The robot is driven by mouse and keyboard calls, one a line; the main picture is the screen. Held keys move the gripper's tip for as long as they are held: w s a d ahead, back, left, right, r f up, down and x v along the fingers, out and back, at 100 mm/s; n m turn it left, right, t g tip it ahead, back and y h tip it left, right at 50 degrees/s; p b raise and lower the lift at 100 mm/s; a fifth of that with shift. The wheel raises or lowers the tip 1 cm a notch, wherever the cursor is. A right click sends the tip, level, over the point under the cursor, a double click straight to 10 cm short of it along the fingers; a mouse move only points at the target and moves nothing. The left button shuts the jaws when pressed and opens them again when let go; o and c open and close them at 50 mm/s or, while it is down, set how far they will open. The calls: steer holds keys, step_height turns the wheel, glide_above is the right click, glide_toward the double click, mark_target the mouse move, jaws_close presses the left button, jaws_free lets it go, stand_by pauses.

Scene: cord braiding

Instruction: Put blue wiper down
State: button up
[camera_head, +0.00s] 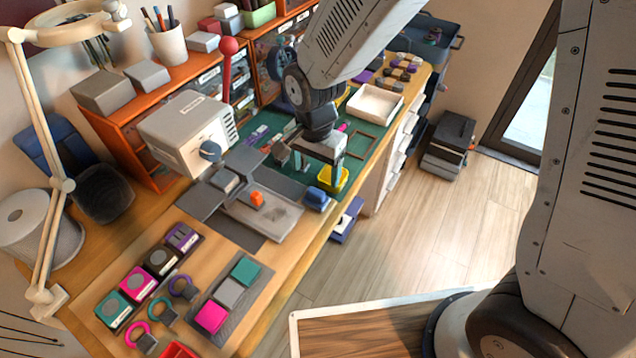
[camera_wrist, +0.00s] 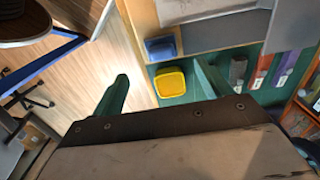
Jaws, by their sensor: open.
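A small blue block (camera_head: 317,198), which I take to be the blue wiper, rests at the right end of the grey work plate (camera_head: 272,215), near the table's front edge. It also shows in the wrist view (camera_wrist: 160,47), beyond my fingertips. A yellow tray (camera_head: 334,181) sits right beside it and shows in the wrist view (camera_wrist: 171,84) between my fingers. My gripper (camera_head: 316,168) is open above the table by the yellow tray, its two green fingers apart (camera_wrist: 161,72).
A grey machine (camera_head: 187,132) stands behind the plate, with an orange piece (camera_head: 257,198) on the plate. A green mat (camera_head: 368,142) holds a white tray (camera_head: 375,103) farther right. Coloured blocks and rings fill the near table. Open floor (camera_head: 440,215) lies to the right.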

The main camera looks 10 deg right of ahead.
steer(key=shift+r, duration=1.2)
steer(key=s+d+r+n+t, duration=0.1)
steer(key=s+d+r+n, duration=0.1)
steer(key=s+d+r, duration=0.45)
steer(key=s+d+r+n, duration=0.3)
steer(key=s+d+r, duration=0.1)
steer(key=d+r, duration=0.6)
steer(key=s+d+r+n, duration=0.2)
steer(key=s+d, duration=0.2)
steer(key=s, duration=0.5)
steer(key=shift+d+r+n, duration=0.25)
steer(key=shift+d+n, duration=0.05)
steer(key=shift+d, duration=0.05)
steer(key=shift+w, duration=0.1)
